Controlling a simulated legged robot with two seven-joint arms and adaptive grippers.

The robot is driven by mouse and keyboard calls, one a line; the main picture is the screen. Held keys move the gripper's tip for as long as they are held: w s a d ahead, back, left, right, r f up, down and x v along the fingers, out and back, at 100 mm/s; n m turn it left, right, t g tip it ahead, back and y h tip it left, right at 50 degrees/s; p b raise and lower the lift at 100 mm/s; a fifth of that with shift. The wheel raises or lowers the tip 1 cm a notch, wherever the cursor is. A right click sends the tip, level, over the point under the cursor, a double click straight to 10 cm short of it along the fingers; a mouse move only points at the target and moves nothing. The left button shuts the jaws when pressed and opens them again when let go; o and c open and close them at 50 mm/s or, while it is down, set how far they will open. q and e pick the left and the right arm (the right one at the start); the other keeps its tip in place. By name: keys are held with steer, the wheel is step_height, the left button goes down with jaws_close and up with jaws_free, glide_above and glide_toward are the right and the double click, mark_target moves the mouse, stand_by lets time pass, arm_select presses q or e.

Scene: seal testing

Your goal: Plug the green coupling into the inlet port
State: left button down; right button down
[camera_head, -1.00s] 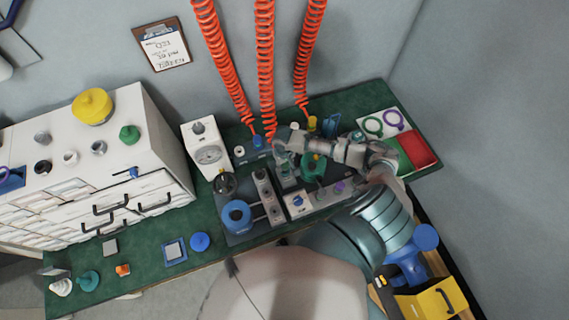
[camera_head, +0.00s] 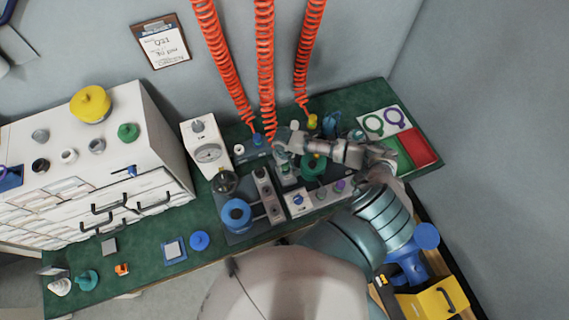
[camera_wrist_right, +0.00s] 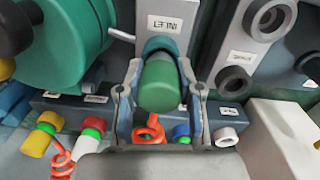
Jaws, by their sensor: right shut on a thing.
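The green coupling (camera_wrist_right: 160,85) sits between the two fingers of my right gripper (camera_wrist_right: 158,100) in the right wrist view. My right gripper is shut on it. The inlet port is on a grey block with an inlet label (camera_wrist_right: 178,24); a teal ring (camera_wrist_right: 160,46) shows at the port, right behind the coupling's far end. I cannot tell whether the coupling is seated in the port or only in line with it. In the head view my right gripper (camera_head: 284,148) reaches in from the right over the fixture and mostly hides the coupling. My left gripper is not in view.
A large green round part (camera_wrist_right: 65,45) stands close left of the fingers. Grey ports (camera_wrist_right: 268,18) are at right. Red coiled hoses (camera_head: 265,70) hang behind the bench.

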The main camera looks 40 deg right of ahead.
steer(key=shift+f, duration=0.4)
steer(key=c, duration=0.7)
jaws_free()
steer(key=shift+r, duration=0.1)
step_height(320, 180, up, 12)
steer(key=shift+w+a+f, duration=0.1)
steer(key=shift+f, duration=0.05)
